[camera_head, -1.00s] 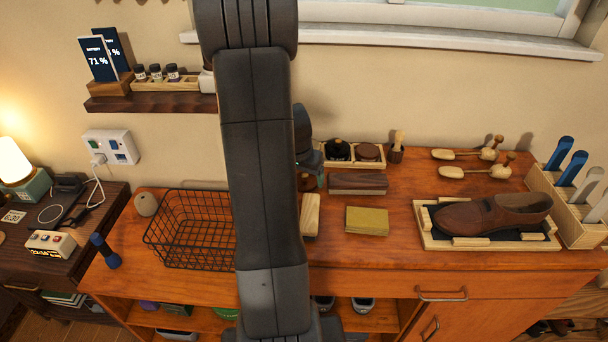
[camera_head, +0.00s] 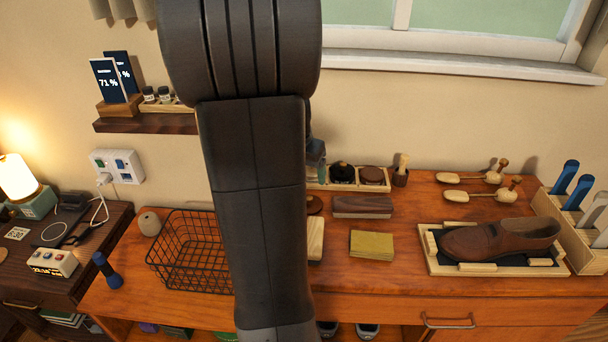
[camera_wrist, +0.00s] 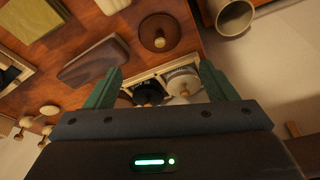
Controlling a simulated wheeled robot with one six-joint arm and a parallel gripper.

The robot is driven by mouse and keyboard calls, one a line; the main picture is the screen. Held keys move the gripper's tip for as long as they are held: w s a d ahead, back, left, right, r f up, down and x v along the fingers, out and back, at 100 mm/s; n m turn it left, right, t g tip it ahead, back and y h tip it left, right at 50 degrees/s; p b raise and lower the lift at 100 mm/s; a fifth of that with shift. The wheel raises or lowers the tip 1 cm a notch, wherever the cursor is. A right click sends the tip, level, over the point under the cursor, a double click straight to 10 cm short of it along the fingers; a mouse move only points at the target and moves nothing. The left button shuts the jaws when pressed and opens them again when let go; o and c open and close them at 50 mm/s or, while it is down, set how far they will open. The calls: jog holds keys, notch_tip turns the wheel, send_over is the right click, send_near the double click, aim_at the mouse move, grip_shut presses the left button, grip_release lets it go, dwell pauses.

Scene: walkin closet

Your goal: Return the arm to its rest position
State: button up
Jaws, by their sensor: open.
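My arm stands across the middle of the head view and hides part of the wooden bench (camera_head: 400,215) behind it. In the wrist view my gripper (camera_wrist: 160,86) shows two green fingers spread apart, with nothing between them held. Beyond the fingers is a wooden tray (camera_wrist: 165,68) with a dark round tin (camera_wrist: 148,92) and a pale one (camera_wrist: 183,80).
A wire basket (camera_head: 190,250) stands left of my arm. A brown brush (camera_head: 362,206), a yellow block (camera_head: 372,244) and a brown shoe (camera_head: 490,240) on a tray lie to the right. A shelf (camera_head: 150,124) juts from the wall. A window is above.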

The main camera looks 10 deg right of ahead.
jog(key=shift+f, duration=0.1)
jog(key=x, duration=1.2)
jog(key=shift+w, duration=0.1)
jog(key=shift+w+r+p, duration=0.1)
jog(key=shift+r+p, duration=0.1)
jog(key=shift+p, duration=0.1)
jog(key=shift+r, duration=1.05)
jog(key=shift+f, duration=0.1)
